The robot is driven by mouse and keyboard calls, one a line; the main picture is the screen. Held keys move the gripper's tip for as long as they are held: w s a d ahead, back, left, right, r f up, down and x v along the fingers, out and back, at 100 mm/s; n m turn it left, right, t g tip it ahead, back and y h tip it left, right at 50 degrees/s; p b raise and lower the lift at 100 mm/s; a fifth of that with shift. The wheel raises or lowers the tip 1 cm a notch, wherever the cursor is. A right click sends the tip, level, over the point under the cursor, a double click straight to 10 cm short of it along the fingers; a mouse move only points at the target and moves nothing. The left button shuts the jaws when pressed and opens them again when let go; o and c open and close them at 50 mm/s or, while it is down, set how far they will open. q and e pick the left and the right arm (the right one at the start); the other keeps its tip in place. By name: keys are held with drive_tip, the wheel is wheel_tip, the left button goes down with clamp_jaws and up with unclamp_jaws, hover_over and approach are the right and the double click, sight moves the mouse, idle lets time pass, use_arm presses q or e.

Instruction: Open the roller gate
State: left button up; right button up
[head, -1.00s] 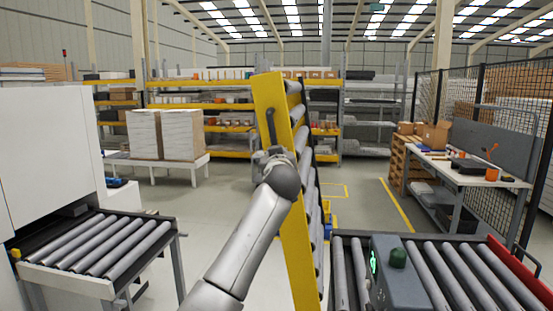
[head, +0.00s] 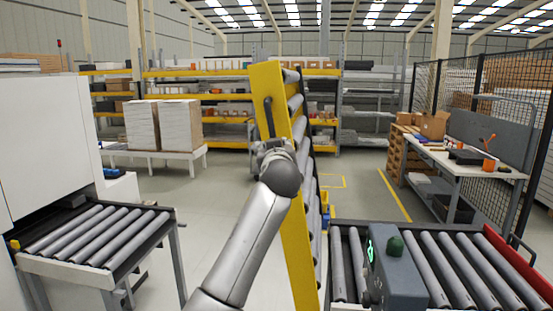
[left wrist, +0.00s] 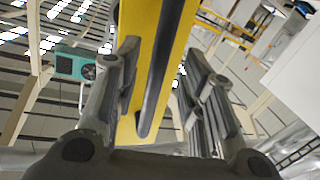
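The roller gate (head: 292,190) stands raised and almost upright in the middle of the head view, a yellow side plate with grey rollers along its right side. A dark bar handle (head: 268,116) is on its yellow face. My left gripper (head: 268,146) is at the handle's lower end and partly hidden by my wrist. In the left wrist view, the left gripper's fingers (left wrist: 162,58) are spread on either side of the dark handle (left wrist: 158,80), with gaps visible on both sides. The yellow plate (left wrist: 137,40) lies behind it. My right gripper is not in view.
A roller conveyor (head: 100,240) by a white machine is at left. Another roller conveyor (head: 440,268) with a grey control box (head: 395,275) is at right. A workbench (head: 465,165) stands farther right. Open floor lies between the conveyors, behind the gate.

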use_arm(q)
drive_tip(key=s+d, duration=0.1)
drive_tip(key=s, duration=0.7)
drive_tip(key=shift+s+r, duration=0.15)
drive_tip(key=shift+s, duration=0.05)
